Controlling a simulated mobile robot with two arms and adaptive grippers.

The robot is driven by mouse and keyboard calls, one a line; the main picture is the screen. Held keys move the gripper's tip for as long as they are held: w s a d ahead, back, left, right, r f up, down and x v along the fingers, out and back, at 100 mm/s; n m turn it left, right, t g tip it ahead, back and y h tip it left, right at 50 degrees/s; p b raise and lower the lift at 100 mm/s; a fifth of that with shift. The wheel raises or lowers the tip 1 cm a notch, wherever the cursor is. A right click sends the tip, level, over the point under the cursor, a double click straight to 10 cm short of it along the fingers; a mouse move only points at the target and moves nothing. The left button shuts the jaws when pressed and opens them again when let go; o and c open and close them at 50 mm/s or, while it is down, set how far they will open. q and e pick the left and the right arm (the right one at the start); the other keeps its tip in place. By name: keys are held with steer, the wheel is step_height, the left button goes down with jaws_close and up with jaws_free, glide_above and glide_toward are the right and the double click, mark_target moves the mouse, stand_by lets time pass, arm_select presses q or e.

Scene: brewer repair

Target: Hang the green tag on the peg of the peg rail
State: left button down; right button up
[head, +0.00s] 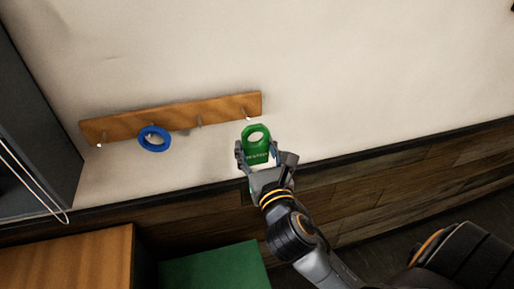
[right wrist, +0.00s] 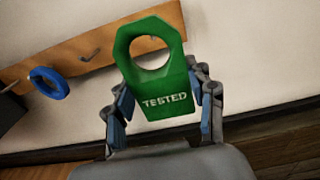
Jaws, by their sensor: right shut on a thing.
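The green tag (head: 256,146) has a round hole in its upper part and reads "TESTED" in the right wrist view (right wrist: 163,83). My right gripper (head: 258,160) is shut on the lower part of the tag and holds it with the hole upward. In the right wrist view its fingers (right wrist: 163,108) are on both sides of the tag. The wooden peg rail (head: 170,116) is on the wall, with several pegs. In the head view the tag is just below the rail's right end peg (head: 248,117). The tag hides part of the rail in the right wrist view. My left gripper is out of view.
A blue ring (head: 154,138) hangs on the rail at the left, and also shows in the right wrist view (right wrist: 49,83). A dark cabinet (head: 40,110) stands at the left. A wooden surface (head: 70,258) and a green surface (head: 215,268) are below.

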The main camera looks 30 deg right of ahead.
steer(key=shift+x, duration=1.15)
steer(key=f+x, duration=0.1)
steer(key=x, duration=0.5)
steer(key=shift+w+f, duration=0.3)
steer(key=shift+w, duration=0.05)
